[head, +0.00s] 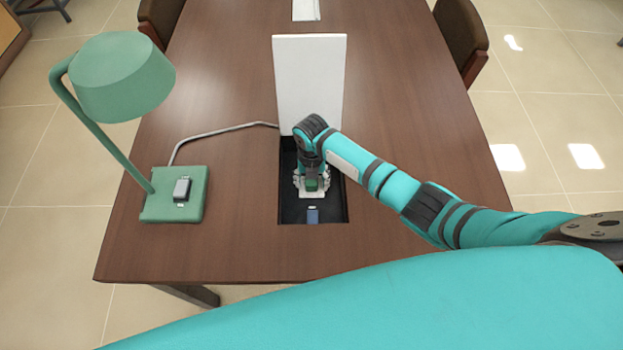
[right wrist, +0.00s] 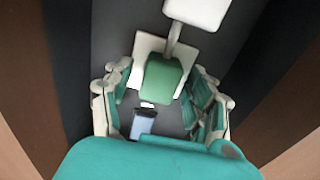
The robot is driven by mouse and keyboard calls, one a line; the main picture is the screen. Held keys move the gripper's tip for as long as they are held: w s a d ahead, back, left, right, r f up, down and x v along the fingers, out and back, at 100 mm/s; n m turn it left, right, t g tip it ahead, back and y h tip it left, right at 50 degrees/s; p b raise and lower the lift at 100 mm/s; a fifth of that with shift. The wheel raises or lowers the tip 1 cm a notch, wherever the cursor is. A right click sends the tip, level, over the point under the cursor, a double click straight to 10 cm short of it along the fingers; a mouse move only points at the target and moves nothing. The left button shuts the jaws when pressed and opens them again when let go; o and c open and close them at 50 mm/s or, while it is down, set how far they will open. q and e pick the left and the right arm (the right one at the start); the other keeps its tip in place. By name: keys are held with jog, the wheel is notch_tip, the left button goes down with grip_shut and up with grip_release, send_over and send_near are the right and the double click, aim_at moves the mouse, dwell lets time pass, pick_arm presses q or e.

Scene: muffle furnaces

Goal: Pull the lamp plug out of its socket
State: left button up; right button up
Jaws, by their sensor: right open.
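The green lamp (head: 125,80) stands at the left of the table, and its pale cord (head: 220,131) runs right into a dark recess in the tabletop. In the recess a green plug (right wrist: 163,78) sits on a white socket plate (right wrist: 148,46), with a white part leading away from it. My right gripper (head: 312,184) reaches down into the recess over the plug. In the right wrist view its open fingers (right wrist: 160,100) stand on both sides of the plug, with gaps visible. My left gripper is not in view.
A white lid (head: 310,80) stands upright behind the recess (head: 330,210). A small blue item (head: 313,215) lies in the recess in front of the plug. The brown tabletop (head: 420,130) is mostly clear. Chairs (head: 462,38) stand at the table's sides.

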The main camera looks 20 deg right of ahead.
grip_shut()
notch_tip(320, 180, up, 4)
jog(key=p, duration=0.3)
jog(key=shift+r+p, duration=0.1)
jog(key=shift+p, duration=0.3)
jog(key=shift+w, duration=0.2)
jog(key=shift+c, duration=0.9)
grip_release()
jog(key=shift+o, duration=0.9)
jog(key=shift+s, duration=0.15)
notch_tip(320, 180, up, 12)
